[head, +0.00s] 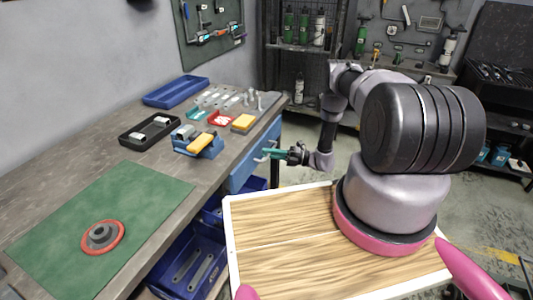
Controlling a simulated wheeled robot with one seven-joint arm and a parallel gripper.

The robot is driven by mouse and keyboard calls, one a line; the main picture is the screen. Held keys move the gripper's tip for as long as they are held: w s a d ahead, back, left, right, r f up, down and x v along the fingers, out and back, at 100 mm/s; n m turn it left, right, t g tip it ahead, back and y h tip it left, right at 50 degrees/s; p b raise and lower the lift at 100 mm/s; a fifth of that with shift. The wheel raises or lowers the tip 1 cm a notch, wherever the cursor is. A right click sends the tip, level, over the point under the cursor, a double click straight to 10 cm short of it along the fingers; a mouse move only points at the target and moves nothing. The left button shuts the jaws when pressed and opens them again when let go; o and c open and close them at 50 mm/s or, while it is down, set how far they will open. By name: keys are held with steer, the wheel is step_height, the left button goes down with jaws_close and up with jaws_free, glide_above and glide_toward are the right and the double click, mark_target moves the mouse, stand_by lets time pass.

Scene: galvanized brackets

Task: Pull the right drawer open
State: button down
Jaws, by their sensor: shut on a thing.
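The blue drawer front (242,174) shows under the workbench's edge, partly hidden by my gripper. A pale bar handle (259,159) stands out from it. The fingers' exact hold is small and hard to see. I cannot tell how far the drawer is out.
The grey workbench (75,182) runs along the left with a green mat (150,215), a blue tray (176,91), a black tray (150,131) and several metal parts. Blue bins (215,240) sit below. Dark shelves (300,65) stand behind. Some floor is clear beyond my arm.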

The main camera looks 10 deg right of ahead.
steer(key=s+d, duration=0.7)
steer(key=d, duration=0.2)
steer(key=s+d, duration=0.7)
steer(key=d, duration=0.3)
steer(key=shift+s+d, duration=0.15)
steer(key=shift+d, duration=0.15)
steer(key=c, duration=0.9)
jaws_free()
steer(key=shift+d, duration=0.1)
steer(key=v, duration=1)
steer(key=shift+d+f, duration=0.15)
steer(key=shift+d, duration=0.15)
